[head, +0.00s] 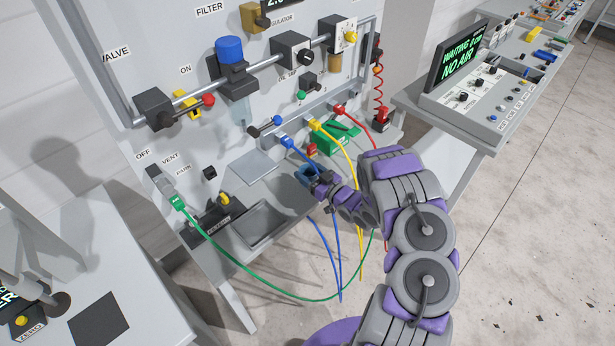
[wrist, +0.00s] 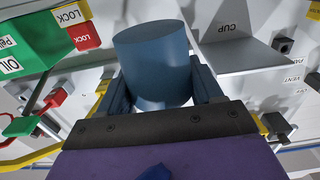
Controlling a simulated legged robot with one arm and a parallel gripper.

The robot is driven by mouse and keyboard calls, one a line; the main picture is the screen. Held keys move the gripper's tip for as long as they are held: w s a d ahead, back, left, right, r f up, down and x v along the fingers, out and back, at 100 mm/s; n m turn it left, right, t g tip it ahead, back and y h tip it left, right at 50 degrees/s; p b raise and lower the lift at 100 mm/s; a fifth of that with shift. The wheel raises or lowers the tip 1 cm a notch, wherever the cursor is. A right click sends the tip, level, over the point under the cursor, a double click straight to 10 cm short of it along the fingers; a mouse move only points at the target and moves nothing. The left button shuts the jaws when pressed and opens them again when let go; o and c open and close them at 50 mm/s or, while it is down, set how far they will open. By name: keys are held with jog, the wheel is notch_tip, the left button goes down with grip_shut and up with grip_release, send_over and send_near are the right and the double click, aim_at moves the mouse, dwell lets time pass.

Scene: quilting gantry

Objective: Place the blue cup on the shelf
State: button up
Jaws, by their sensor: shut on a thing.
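The blue cup (wrist: 158,70) is between the two fingers of my gripper (wrist: 160,95) in the wrist view, and the fingers are shut on it. In the head view my gripper (head: 312,178) holds the cup in front of the panel, where the cup is small and partly hidden by the gripper. The shelf (head: 255,167) is a flat grey plate on the panel, left of my gripper and apart from it. In the wrist view the shelf (wrist: 243,58) bears the word CUP and lies right of the cup, with nothing seen on it.
A green box (head: 335,138) with a red lock part stands right of my gripper. Blue, yellow, red and green hoses (head: 300,296) hang near the arm. A blue-topped filter (head: 230,52) is above the shelf. A grey tray (head: 262,222) lies below it.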

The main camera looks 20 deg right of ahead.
aim_at(305, 174)
jog(key=shift+w+d+f, duration=0.15)
jog(key=shift+w, duration=0.95)
notch_tip(305, 174, down, 3)
jog(key=shift+r+b, duration=0.1)
jog(key=shift+b, duration=0.5)
jog(key=shift+f, duration=0.35)
jog(key=shift+f, duration=0.1)
jog(key=o, duration=1.1)
jog(key=shift+o, duration=0.2)
